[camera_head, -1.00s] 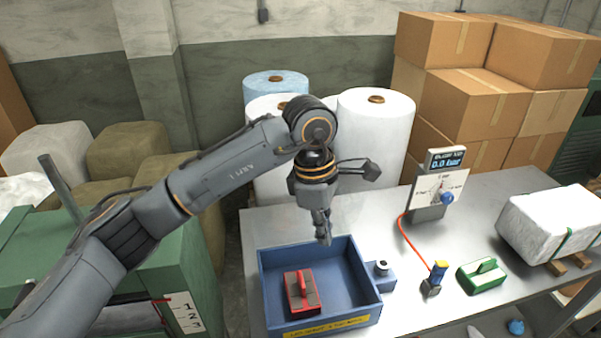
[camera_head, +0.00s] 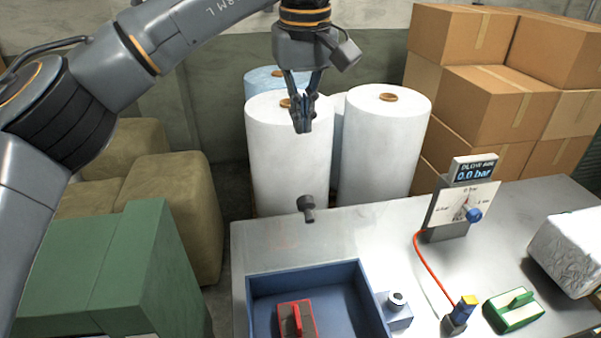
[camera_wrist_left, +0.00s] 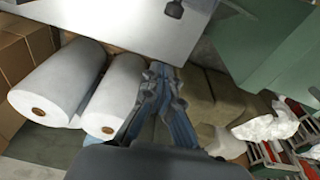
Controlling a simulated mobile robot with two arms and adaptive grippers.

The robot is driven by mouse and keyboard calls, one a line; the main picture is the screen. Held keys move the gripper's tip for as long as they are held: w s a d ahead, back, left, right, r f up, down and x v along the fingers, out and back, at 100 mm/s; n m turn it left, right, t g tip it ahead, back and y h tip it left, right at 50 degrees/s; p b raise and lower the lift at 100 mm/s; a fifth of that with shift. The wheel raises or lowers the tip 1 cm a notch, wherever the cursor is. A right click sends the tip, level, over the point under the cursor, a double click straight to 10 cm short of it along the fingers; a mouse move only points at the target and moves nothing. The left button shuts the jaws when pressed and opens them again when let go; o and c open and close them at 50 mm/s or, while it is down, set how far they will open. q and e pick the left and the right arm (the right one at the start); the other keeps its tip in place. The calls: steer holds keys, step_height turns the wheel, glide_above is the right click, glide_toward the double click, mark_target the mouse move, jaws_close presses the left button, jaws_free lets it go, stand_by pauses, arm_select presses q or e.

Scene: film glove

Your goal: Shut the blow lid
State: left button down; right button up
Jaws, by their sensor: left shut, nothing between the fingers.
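A dark knob (camera_head: 307,208) stands at the back of the metal table, above a faintly darker, glassy-looking patch (camera_head: 300,243) behind the blue box (camera_head: 258,312). I cannot tell for certain whether this is the blow lid. The box is open at the top, and a red block (camera_head: 296,318) lies in it. My left gripper (camera_head: 303,128) is shut and empty, raised above and behind the knob, in front of the white rolls. The left wrist view shows its closed fingers (camera_wrist_left: 158,75) and the dark knob (camera_wrist_left: 174,9) at the top, apart from them. My right gripper is not in view.
A gauge stand (camera_head: 455,212) reads 0.0 bar, with a red hose to a small blue-and-yellow fitting (camera_head: 461,312). A grey block with a round button (camera_head: 397,302) stands beside the box. A green block (camera_head: 513,310) and a wrapped bale (camera_head: 570,250) are right.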

arm_select(q)
step_height(320, 180, down, 10)
steer(key=s+p, duration=0.2)
steer(key=p, duration=0.1)
steer(key=shift+s+f+m+p, duration=0.15)
steer(key=shift+f+m+p, duration=0.05)
steer(key=shift+m+p, duration=0.1)
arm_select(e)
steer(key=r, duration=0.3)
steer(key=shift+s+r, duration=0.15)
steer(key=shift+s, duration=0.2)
arm_select(q)
steer(key=shift+d, duration=0.1)
